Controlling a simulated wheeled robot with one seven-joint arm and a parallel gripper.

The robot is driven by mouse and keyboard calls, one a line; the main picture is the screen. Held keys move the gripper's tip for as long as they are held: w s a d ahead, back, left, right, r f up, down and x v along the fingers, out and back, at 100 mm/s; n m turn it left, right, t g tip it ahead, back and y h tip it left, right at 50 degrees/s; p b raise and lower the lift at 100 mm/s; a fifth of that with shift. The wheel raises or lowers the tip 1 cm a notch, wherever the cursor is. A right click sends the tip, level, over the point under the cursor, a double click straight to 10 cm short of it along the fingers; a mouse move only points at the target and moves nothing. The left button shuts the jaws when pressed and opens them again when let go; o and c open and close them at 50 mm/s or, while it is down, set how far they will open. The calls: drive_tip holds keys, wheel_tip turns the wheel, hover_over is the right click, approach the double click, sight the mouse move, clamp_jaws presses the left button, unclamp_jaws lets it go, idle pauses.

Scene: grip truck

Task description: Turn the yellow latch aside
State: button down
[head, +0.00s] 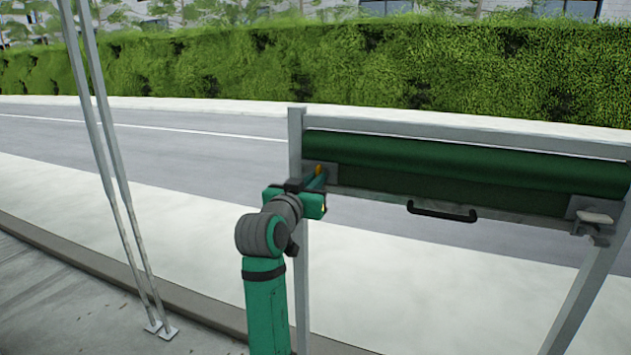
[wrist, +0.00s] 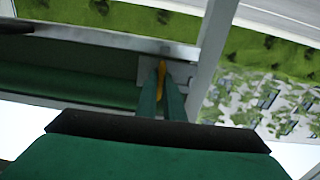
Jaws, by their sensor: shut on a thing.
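The yellow latch (head: 318,170) shows as a small patch at the left end of the green roll, near the left post. In the wrist view the yellow latch (wrist: 161,76) stands upright against a grey plate, between the two green fingers. My gripper (head: 316,184) is at the latch in the head view. In the wrist view my gripper (wrist: 162,90) is shut on the latch, with a finger on each side of it. The lower part of the latch is hidden by the fingers.
A green rolled cover (head: 480,165) hangs in a grey frame (head: 297,130). A black handle (head: 441,212) is at its lower edge. A pale latch (head: 595,217) is at the right end. Two thin poles (head: 110,170) stand at the left. Pavement below the roll is clear.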

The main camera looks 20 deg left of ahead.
idle(0.4)
drive_tip(key=c, duration=1.9)
unclamp_jaws()
drive_tip(key=shift+o, duration=0.2)
drive_tip(key=s, duration=1.1)
drive_tip(key=shift+w, duration=0.1)
